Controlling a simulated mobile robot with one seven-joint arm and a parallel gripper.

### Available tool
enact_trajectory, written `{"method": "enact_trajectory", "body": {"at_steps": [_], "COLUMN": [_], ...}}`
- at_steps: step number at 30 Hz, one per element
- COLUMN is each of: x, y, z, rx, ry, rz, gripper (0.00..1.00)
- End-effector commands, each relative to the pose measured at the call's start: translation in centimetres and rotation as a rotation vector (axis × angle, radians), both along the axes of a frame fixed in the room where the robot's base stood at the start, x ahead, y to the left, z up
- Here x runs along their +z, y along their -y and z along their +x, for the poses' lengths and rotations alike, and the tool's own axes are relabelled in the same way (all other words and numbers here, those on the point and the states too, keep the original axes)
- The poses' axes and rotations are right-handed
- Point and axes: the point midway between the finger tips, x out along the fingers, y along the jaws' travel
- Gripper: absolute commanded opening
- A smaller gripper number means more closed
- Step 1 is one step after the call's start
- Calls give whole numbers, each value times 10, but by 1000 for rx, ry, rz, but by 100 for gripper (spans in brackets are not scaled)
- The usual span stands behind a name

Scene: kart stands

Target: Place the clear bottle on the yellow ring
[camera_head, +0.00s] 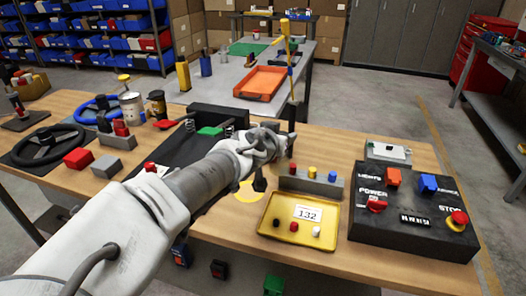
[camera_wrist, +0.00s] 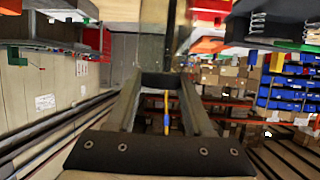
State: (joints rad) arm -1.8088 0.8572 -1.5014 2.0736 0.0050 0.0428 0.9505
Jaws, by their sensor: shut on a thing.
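My gripper (camera_head: 280,145) is above the workbench, a little to the right of and above the yellow ring (camera_head: 246,194). The ring is a flat yellow mark on the wood, partly covered by a dark part beneath my wrist. In the wrist view, my gripper (camera_wrist: 165,82) has its two fingers around a narrow gap, and the background shows through it. It is shut on what seems to be the clear bottle, whose outline is too faint to trace. I cannot tell its tilt.
Right of the ring are a yellow tray (camera_head: 270,226) labelled 132, a grey block with coloured knobs (camera_head: 311,184) and a black control box (camera_head: 415,222). A black panel (camera_head: 163,158) lies behind my arm. Steering wheels (camera_head: 47,146) are at the left. An orange tray (camera_head: 262,83) is on the far table.

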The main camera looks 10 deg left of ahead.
Motion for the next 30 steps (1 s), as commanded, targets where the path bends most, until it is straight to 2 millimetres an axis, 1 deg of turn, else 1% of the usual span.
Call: {"method": "enact_trajectory", "body": {"at_steps": [1,6,9,12,17,24,26,30], "x": [-10,-32,-42,-48,-55,-88,-91,-90], "y": [-13,-52,-69,-79,-84,-83,-84,-84], "z": [0,-1,-2,-2,-2,-2,-2,-2], "rx": [4,3,2,0,-1,-2,-1,0], "ry": [2,3,2,2,0,1,0,0], "rz": [-6,-3,-3,0,0,-1,0,1], "gripper": [0,0,0,0,0,0,0,0]}}
